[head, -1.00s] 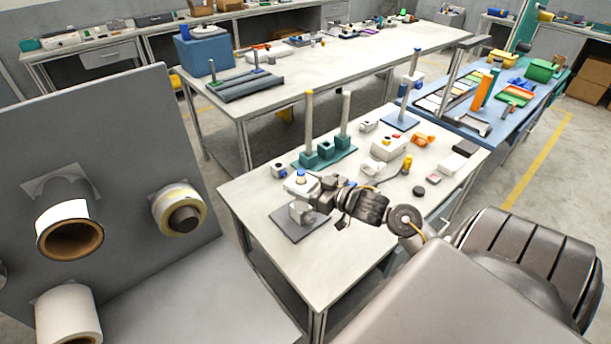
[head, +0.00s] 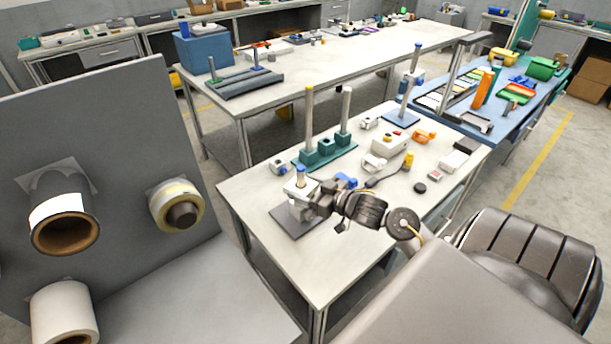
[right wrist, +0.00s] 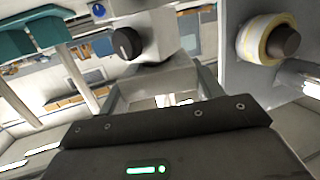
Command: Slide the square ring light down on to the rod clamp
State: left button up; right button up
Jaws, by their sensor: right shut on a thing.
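In the head view the white square ring light (head: 296,186) sits around a short upright rod with a blue and orange top (head: 301,172), which sticks up through it. My right gripper (head: 318,201) is shut on the ring light from the right side. Below it is the pale rod clamp (head: 298,209), above a dark grey base plate (head: 288,222). Any gap between ring light and clamp is too small to tell. In the right wrist view a pale block with a black knob (right wrist: 126,43) is close by the fingers. My left gripper is not in view.
A teal stand with tall posts (head: 325,152) is just behind. A white block with a blue knob (head: 279,166), a grey control box (head: 390,143) and several small parts lie around on the white table. The table's front left area (head: 250,200) is clear.

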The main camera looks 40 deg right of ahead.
jog(key=shift+f, duration=0.5)
jog(key=o, duration=1.2)
jog(key=shift+c, duration=0.2)
jog(key=b+v, duration=0.1)
jog(key=v, duration=0.9)
jog(key=shift+s+b, duration=0.3)
jog(key=shift+s, duration=0.1)
